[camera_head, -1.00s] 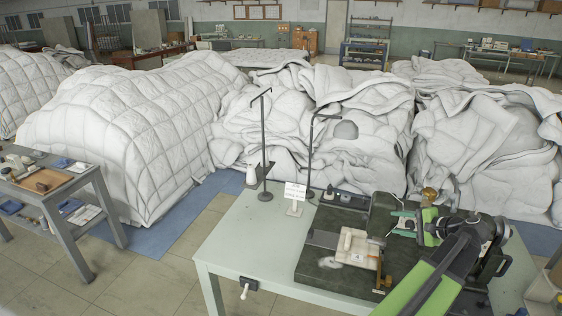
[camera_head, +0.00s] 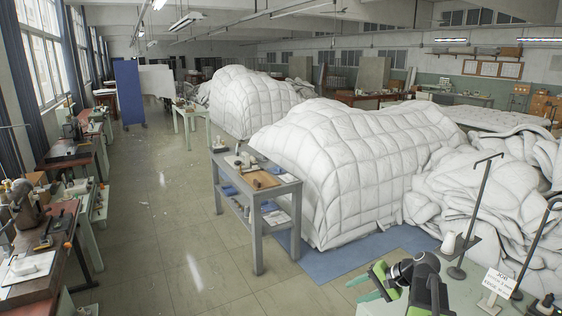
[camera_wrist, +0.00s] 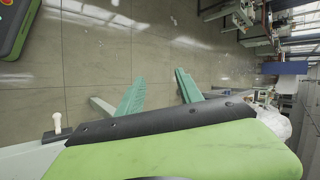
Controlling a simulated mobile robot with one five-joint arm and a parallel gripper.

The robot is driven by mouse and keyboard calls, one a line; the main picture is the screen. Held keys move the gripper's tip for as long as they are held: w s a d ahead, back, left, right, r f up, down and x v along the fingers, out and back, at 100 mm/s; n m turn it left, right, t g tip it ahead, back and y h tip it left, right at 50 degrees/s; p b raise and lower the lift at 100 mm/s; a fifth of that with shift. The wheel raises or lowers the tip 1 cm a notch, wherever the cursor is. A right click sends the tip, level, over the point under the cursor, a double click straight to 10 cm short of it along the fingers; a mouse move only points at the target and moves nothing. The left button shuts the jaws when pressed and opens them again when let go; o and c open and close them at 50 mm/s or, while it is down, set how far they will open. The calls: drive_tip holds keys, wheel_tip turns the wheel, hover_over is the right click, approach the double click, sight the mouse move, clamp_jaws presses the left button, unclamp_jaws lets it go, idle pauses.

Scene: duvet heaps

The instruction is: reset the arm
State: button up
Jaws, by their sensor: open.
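My gripper (camera_head: 366,289) is at the lower right of the head view, beside the near left edge of a pale green table (camera_head: 460,297). Its two green fingers (camera_wrist: 160,90) show in the wrist view, spread apart with bare tiled floor behind them. Nothing is between them. My black and green arm folds back toward the bottom of the head view.
A grey trolley table (camera_head: 257,205) with small items stands left of a large white quilted duvet heap (camera_head: 345,160). More duvets (camera_head: 490,205) lie crumpled at the right. A sign (camera_head: 498,283) and lamp-like stands (camera_head: 470,225) are on the green table. The tiled aisle (camera_head: 165,230) is clear.

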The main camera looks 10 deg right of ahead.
drive_tip(key=s+a+f+n+g+h+b, duration=0.1)
drive_tip(key=s+a+f+n+g, duration=0.2)
drive_tip(key=a, duration=1.1)
drive_tip(key=a+f+n+g+h, duration=0.2)
drive_tip(key=a+f+n, duration=0.25)
drive_tip(key=a, duration=0.95)
drive_tip(key=s+d+f+n+h, duration=0.1)
drive_tip(key=s+d+n+h, duration=0.1)
drive_tip(key=d, duration=0.3)
drive_tip(key=shift+s+d+g+h, duration=0.35)
drive_tip(key=shift+s+h, duration=0.2)
drive_tip(key=shift+h, duration=0.35)
